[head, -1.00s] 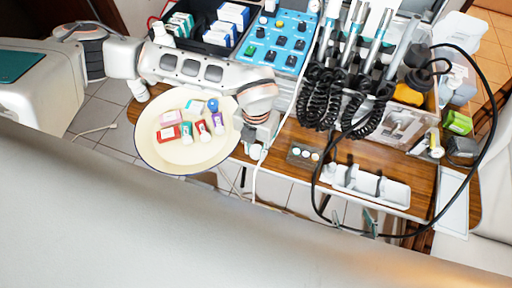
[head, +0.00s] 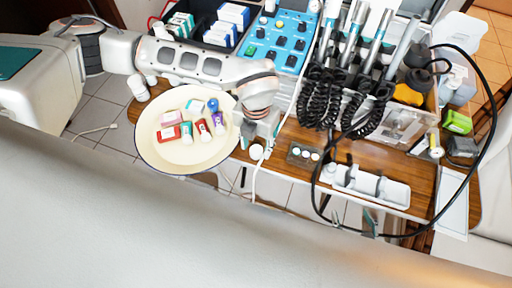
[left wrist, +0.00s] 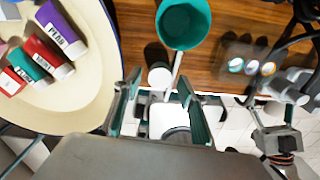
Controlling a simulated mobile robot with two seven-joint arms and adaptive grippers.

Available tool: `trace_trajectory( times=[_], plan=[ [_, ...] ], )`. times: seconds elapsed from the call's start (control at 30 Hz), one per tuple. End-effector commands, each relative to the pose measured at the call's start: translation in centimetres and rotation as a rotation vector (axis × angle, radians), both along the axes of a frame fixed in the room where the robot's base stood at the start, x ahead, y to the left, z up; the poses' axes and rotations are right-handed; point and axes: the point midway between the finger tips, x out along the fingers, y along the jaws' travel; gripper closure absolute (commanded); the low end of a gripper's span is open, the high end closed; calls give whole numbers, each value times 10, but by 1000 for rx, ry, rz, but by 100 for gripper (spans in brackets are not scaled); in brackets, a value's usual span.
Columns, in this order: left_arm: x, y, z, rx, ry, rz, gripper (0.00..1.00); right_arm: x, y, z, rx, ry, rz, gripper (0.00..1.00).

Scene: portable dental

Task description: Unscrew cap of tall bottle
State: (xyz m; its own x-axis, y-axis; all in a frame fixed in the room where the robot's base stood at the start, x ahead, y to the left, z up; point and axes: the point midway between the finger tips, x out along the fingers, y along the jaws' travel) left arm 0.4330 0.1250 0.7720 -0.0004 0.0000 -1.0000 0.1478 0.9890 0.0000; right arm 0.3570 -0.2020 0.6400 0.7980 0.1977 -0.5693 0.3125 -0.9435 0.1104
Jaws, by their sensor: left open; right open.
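A white bottle (head: 137,87) stands left of the plate in the head view, well away from both grippers; I cannot tell for certain that it is the tall bottle. My left gripper (head: 261,133) is open at the right side of the plate, near the table's front edge. In the left wrist view its fingers (left wrist: 160,112) are apart. A small white round cap (head: 256,151) lies just beyond them in that view (left wrist: 160,75), apart from them. A teal round container (left wrist: 184,24) stands behind the cap. My right gripper (head: 370,222) is open beyond the table's front edge.
The cream plate (head: 160,103) holds several small tubes and boxes. A holder with round vials (head: 304,154) and a white tray (head: 370,186) stand to the right. Coiled cords (head: 325,95) and a black cable (head: 480,150) hang over the table. A white cable passes beside my left gripper.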

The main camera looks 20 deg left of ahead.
Motion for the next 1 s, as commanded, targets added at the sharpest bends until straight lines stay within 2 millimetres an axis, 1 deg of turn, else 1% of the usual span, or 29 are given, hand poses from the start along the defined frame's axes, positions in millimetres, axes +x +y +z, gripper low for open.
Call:
trace_trajectory(
  times=[0.03, 0.1, 0.3, 0.4, 0.5, 0.7, 1.0],
  plan=[
    [2, 0, 12, -1, -5, 0, 59, 0, 0, 1, 0, -1, 0, 41],
    [2, 0, 27, -1, -5, -1, 59, 1, 0, 2, 0, -1, 0, 41],
    [1, 0, 67, -1, -4, 0, 59, 1, 0, 3, 1, -2, 0, 41],
    [1, 0, 83, -1, -4, 0, 59, 1, 0, 3, -1, -2, 0, 41],
    [1, 0, 94, 0, -2, 1, 59, 1, 0, 3, -1, -2, 0, 41],
    [0, 0, 103, 0, 0, 0, 59, 1, 0, 3, -1, -2, 0, 41],
    [0, 0, 103, 0, 0, 0, 59, 2, 0, 4, 0, -5, 0, 41]
  ],
)
